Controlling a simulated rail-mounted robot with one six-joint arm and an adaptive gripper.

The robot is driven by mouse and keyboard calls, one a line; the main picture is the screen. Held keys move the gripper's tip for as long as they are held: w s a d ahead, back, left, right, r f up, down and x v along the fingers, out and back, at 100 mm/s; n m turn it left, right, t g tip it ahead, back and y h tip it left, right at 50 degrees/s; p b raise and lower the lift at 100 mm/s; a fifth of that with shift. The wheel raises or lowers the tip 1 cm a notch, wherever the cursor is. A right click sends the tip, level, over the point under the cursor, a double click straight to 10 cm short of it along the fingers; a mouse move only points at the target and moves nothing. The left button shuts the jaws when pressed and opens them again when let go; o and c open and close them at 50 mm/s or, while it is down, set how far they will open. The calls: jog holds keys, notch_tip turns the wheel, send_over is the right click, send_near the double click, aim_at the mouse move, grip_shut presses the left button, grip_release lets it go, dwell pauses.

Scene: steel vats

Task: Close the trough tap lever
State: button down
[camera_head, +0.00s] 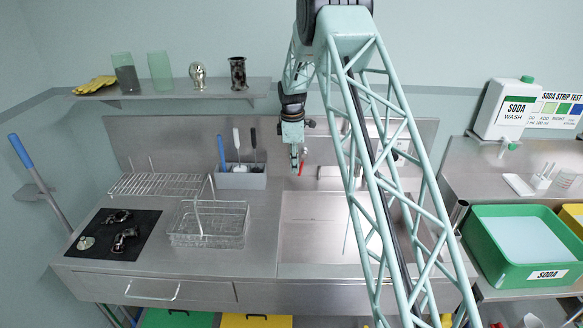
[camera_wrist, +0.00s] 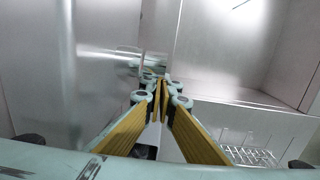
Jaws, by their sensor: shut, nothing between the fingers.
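The trough (camera_head: 330,215) is a steel basin set in the counter, partly hidden behind my arm's lattice. The tap is not clear in that view; only shiny steel shows beyond the fingertips.
A wire basket (camera_head: 209,222) and a black mat (camera_head: 113,234) with metal fittings stand left of the trough. A grey brush holder (camera_head: 240,178) stands close to the left of my gripper. A shelf (camera_head: 170,92) runs above. A green soda tub (camera_head: 522,248) is at right.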

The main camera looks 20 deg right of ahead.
jog(key=shift+s+d+f, duration=0.3)
jog(key=shift+d+f, duration=0.1)
jog(key=shift+d, duration=0.2)
jog(key=shift+s+d+f, duration=0.1)
jog(key=shift+d, duration=0.05)
dwell(1.3)
jog(key=shift+r, duration=0.55)
notch_tip(320, 180, up, 11)
jog(key=shift+s+a, duration=0.25)
jog(key=shift+a, duration=0.2)
jog(key=shift+w, duration=0.1)
jog(key=shift+a+r, duration=0.1)
jog(key=shift+r, duration=0.05)
